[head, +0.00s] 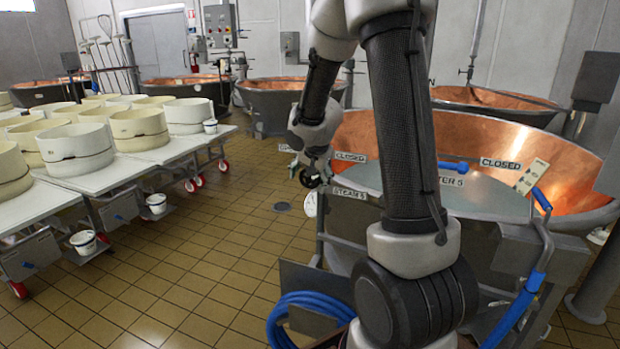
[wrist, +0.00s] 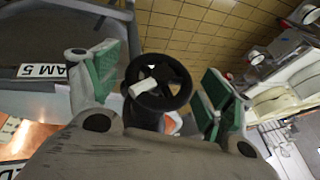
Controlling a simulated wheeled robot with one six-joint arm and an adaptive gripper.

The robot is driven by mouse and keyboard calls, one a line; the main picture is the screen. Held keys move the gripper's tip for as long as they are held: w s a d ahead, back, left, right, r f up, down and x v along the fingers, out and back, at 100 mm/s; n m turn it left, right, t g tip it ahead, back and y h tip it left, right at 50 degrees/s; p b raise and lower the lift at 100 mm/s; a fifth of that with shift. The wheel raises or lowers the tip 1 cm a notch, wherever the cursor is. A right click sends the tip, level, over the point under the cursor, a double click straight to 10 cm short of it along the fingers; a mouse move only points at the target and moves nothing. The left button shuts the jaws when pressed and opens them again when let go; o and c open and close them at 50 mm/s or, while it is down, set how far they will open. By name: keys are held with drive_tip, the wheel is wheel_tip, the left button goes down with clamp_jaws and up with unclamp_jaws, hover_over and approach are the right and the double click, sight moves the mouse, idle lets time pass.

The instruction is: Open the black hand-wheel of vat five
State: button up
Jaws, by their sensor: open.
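The black hand-wheel (wrist: 160,84) shows in the wrist view between the green-padded fingers of my gripper (wrist: 161,66). A white peg (wrist: 143,88) lies across its left part. The fingers are apart, with a gap on either side of the wheel; I see no grip on it. In the head view my gripper (head: 309,165) is low beside the left rim of the copper vat (head: 575,165); the hand-wheel (head: 308,178) is small and partly hidden there. A STEAM 5 label (head: 348,193) and a CLOSED sign (head: 350,157) are just right of it.
A blue lever (head: 453,167) and another CLOSED sign (head: 500,164) are at the vat's front. Blue hose (head: 300,312) coils below. Wheeled tables (head: 150,152) with white moulds stand left. The tiled floor (head: 215,260) between is clear.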

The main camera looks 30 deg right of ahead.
drive_tip(key=c, duration=1)
drive_tip(key=shift+g, duration=0.3)
drive_tip(key=shift+c, duration=0.2)
drive_tip(key=g+h, duration=0.1)
drive_tip(key=n+g+h, duration=0.1)
drive_tip(key=shift+w+a+g, duration=0.15)
drive_tip(key=shift+g, duration=0.15)
drive_tip(key=g+h, duration=0.3)
drive_tip(key=shift+w+a+n, duration=0.1)
drive_tip(key=shift+n, duration=0.3)
drive_tip(key=n+g+h, duration=0.1)
drive_tip(key=g+h, duration=0.2)
drive_tip(key=shift+f, duration=0.15)
drive_tip(key=shift+n+g+h, duration=0.5)
drive_tip(key=shift+g+h, duration=0.7)
drive_tip(key=shift+g, duration=0.2)
drive_tip(key=o, duration=1)
